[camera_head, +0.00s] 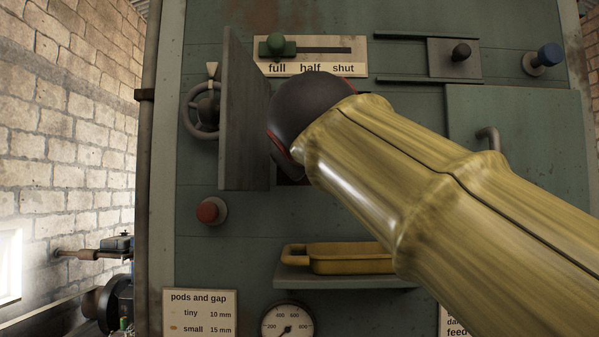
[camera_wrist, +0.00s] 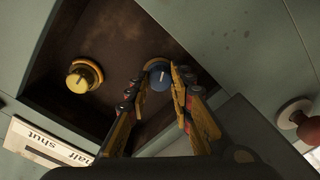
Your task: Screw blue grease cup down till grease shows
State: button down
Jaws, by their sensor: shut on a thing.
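The blue grease cup (camera_wrist: 161,74) sits in a dark open recess in the wrist view, with a pale line across its cap. My gripper (camera_wrist: 160,82) has its two fingers closed on the cup, one on each side. I see no grease around it, though the fingers hide part of its rim. In the head view my arm and dark wrist cover the recess, so neither the cup nor my fingertips show there.
A yellow grease cup (camera_wrist: 84,77) sits beside the blue one in the recess. An open door (camera_head: 244,125) stands out left of my wrist. Around are a handwheel (camera_head: 187,112), a green slider knob (camera_head: 277,46), a red knob (camera_head: 211,211) and a shelf with a yellow tray (camera_head: 350,259).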

jog(key=m+b, duration=0.1)
jog(key=m, duration=0.1)
jog(key=m+b, duration=0.2)
jog(key=m, duration=0.1)
jog(key=shift+w+f+m, duration=0.1)
jog(key=shift+f+m, duration=0.2)
dwell(0.5)
jog(key=c, duration=1.8)
grip_release()
jog(key=shift+r, duration=0.1)
jog(key=shift+s+r, duration=0.1)
jog(key=shift+s, duration=0.15)
jog(key=s, duration=1.1)
jog(key=shift+s, duration=0.35)
